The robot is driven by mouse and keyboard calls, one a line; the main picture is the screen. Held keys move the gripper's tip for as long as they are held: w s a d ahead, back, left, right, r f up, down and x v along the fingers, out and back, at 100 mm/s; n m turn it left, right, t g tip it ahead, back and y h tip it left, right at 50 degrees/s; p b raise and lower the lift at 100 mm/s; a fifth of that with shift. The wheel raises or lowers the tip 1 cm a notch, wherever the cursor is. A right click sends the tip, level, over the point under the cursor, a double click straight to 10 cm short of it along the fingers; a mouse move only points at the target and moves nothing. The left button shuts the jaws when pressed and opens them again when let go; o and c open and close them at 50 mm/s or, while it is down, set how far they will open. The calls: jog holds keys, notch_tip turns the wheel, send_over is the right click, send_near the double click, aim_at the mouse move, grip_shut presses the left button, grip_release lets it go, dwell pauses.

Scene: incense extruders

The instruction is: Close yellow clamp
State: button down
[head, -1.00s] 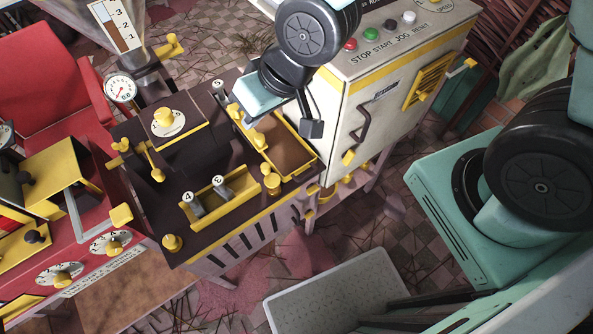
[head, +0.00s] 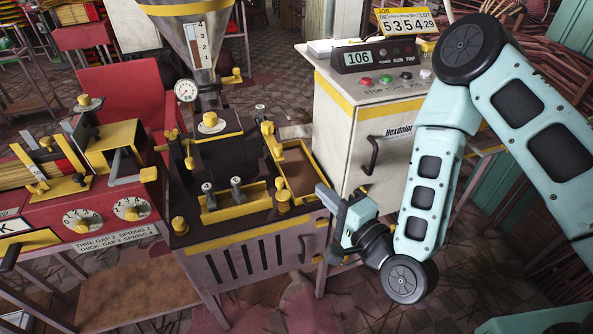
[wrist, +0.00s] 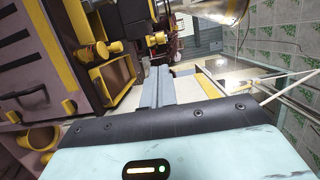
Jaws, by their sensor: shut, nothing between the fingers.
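The dark extruder body (head: 232,160) carries several yellow fittings. An upright yellow clamp-like lever (head: 270,140) stands at the left of a yellow-rimmed tray (head: 308,190). Another yellow lever (head: 188,150) stands at the extruder's left side; I cannot tell for certain which fitting is the yellow clamp. My gripper (head: 326,196) is shut and empty, just right of the tray's front corner, apart from the levers. In the wrist view its grey fingers (wrist: 157,86) lie together, with the tray (wrist: 116,82) and a yellow knob (wrist: 85,53) to their left.
A white cabinet (head: 352,135) with a dark handle and buttons stands behind my gripper. A yellow trough (head: 235,203) with two grey levers is on the extruder's front. A red machine (head: 100,205) with dials stands left. Tiled floor (head: 460,265) is open at right.

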aim_at(281, 150)
jog(key=b+x, duration=0.1)
jog(key=b, duration=0.2)
jog(key=b+x, duration=0.2)
jog(key=b, duration=0.2)
jog(key=b+x, duration=0.2)
jog(key=b, duration=0.1)
jog(key=shift+f+b, duration=0.3)
jog(key=x, duration=0.6)
jog(key=p+x, duration=0.1)
jog(key=x, duration=0.2)
jog(key=shift+r, duration=0.35)
jog(key=w, duration=0.2)
jog(key=w+a, duration=0.1)
jog(key=w, duration=0.1)
jog(key=shift+r+b, duration=0.15)
jog(key=shift+b, duration=0.15)
jog(key=shift+s, duration=0.1)
